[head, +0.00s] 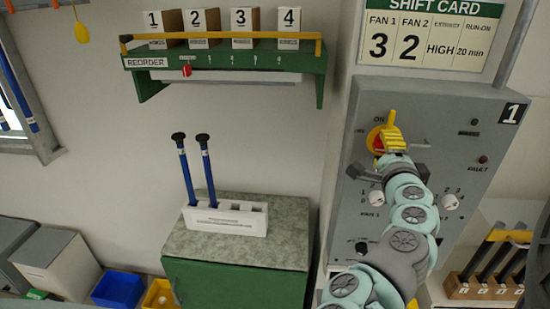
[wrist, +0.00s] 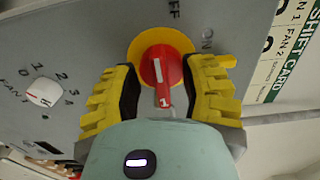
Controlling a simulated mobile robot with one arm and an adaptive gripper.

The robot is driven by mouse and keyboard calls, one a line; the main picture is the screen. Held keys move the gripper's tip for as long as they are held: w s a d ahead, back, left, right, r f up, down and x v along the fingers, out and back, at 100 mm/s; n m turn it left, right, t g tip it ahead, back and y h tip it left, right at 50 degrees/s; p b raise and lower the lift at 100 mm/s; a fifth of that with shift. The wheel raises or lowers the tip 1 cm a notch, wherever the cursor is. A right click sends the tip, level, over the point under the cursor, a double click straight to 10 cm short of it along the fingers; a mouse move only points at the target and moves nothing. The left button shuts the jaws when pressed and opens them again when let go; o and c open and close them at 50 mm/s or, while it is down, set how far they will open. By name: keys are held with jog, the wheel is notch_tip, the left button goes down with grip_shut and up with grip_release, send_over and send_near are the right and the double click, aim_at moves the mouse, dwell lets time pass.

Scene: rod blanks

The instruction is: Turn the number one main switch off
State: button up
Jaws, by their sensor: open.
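The number one main switch is a red handle (wrist: 157,71) on a yellow disc (wrist: 147,50) on the grey panel (head: 478,105) marked 1. In the wrist view the handle runs nearly up and down, its axis nearer the OFF mark than the ON mark. A tag with a 1 is at its lower end. My gripper (wrist: 162,75) is open, with one yellow finger on each side of the handle. A gap shows on both sides. In the head view my gripper (head: 388,136) covers much of the switch.
A shift card (head: 430,38) hangs above. A green cabinet (head: 235,275) with a white rod holder (head: 226,220) stands left. A rack of tools (head: 484,287) is at lower right.

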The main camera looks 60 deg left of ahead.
jog(key=v, duration=0.7)
jog(key=shift+s+d, duration=0.15)
jog(key=shift+s, duration=0.1)
dwell(0.5)
